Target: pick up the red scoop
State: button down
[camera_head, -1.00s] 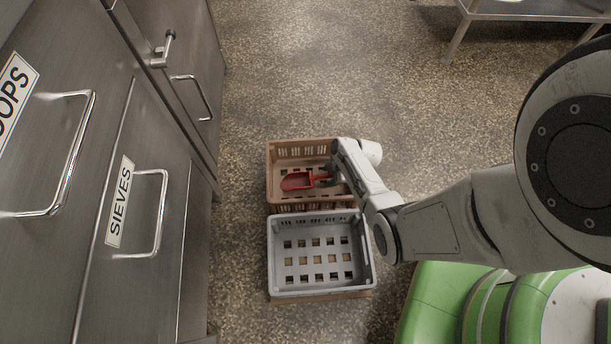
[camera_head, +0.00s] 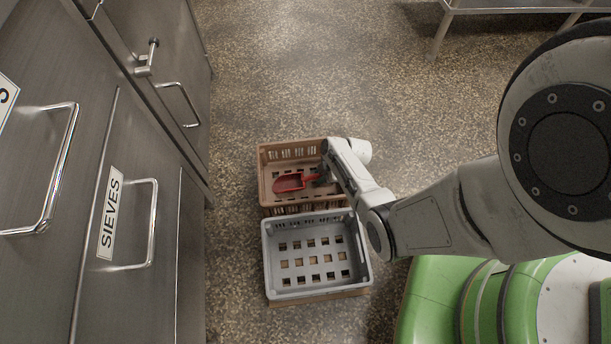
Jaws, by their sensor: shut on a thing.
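The red scoop (camera_head: 290,183) is in or just above the brown crate (camera_head: 264,187), with its bowl toward the left and its handle toward the right. My gripper (camera_head: 322,177) is at the handle end, shut on the scoop. The fingers are small and partly hidden by my white wrist. I cannot tell whether the scoop touches the crate floor.
A grey crate (camera_head: 316,291) stands directly in front of the brown crate and looks empty. Steel drawers, one labelled SIEVES (camera_head: 110,213), line the left side. A steel table (camera_head: 510,10) stands at the top right. The speckled floor (camera_head: 330,80) behind the crates is clear.

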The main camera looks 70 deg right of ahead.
notch_tip(320, 180, up, 10)
jog(key=p, duration=0.5)
jog(key=shift+p, duration=0.35)
jog(key=c, duration=1.5)
grip_release()
grip_shut()
